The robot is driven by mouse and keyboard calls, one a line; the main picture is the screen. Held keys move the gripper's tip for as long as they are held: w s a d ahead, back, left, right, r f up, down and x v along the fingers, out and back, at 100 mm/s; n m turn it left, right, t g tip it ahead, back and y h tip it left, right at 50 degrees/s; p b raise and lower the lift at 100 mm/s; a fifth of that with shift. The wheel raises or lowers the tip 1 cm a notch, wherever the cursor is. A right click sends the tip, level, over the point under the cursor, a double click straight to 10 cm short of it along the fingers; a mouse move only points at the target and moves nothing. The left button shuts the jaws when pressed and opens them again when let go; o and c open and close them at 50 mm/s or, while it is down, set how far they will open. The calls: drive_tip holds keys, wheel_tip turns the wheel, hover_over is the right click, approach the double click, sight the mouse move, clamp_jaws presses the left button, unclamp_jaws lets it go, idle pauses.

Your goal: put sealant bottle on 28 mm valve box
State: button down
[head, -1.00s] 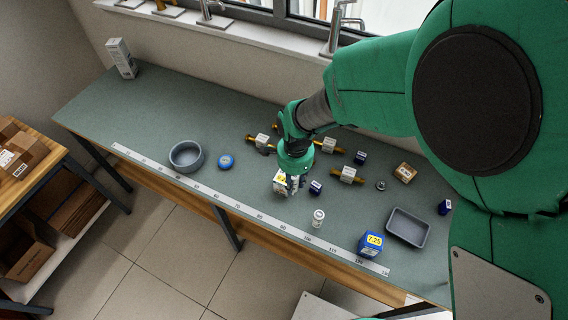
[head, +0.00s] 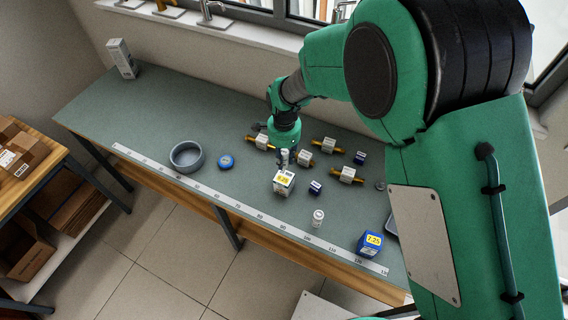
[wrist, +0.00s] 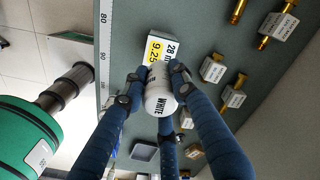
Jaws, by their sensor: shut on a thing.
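The sealant bottle (wrist: 160,98), white with the word WHITE on it, is held between the fingers of my gripper (wrist: 155,82). In the head view the bottle (head: 284,156) shows just below my green wrist. The 28 mm valve box (wrist: 160,46) is white with a yellow 9.25 label and stands on the bench. In the head view this box (head: 284,182) is just in front of the held bottle. In the wrist view the bottle and fingers overlap the box's near edge. Whether bottle and box touch, I cannot tell.
Several brass valves with white tags (head: 347,175) lie behind and to the right. A small dark blue box (head: 315,187) is close beside the valve box. Another white bottle (head: 318,218) and a blue 7.25 box (head: 370,244) stand near the ruler strip. A grey bowl (head: 187,157) is left.

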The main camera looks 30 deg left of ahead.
sight(284, 164)
drive_tip(key=shift+f, duration=1.7)
drive_tip(key=shift+f, duration=0.2)
drive_tip(key=c, duration=1.4)
unclamp_jaws()
drive_tip(key=shift+r, duration=0.15)
wheel_tip(284, 164, up, 12)
drive_tip(key=shift+r, duration=0.1)
